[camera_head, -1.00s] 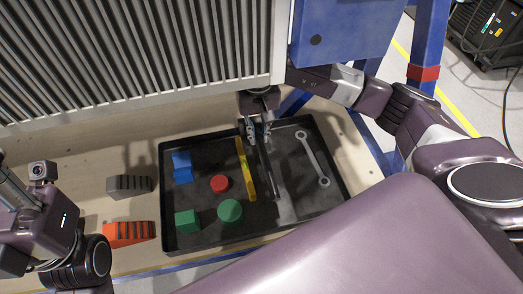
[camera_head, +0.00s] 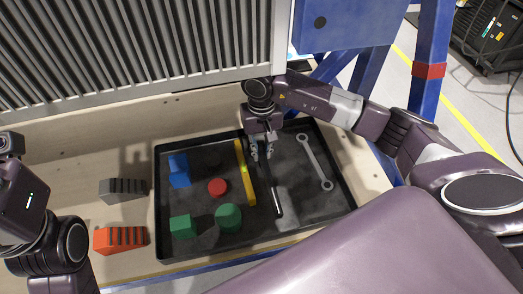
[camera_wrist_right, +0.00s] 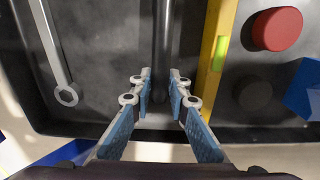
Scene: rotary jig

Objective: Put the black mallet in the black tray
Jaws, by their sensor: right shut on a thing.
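My right gripper (camera_head: 262,151) is over the tray, shut on the mallet. The handle also shows between the fingers in the right wrist view (camera_wrist_right: 162,50). I cannot clearly make out the mallet's head, and whether the handle touches the tray floor is hard to tell. My left arm shows at the left edge, but its gripper is out of view.
The tray also holds a yellow level (camera_head: 245,174), a wrench (camera_head: 315,163), a red cylinder (camera_head: 217,187), a blue block (camera_head: 179,171), a green block (camera_head: 183,227) and a green cylinder (camera_head: 228,218). Grey (camera_head: 122,191) and orange (camera_head: 120,240) ridged blocks stand left of the tray. A ribbed panel (camera_head: 130,50) rises behind.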

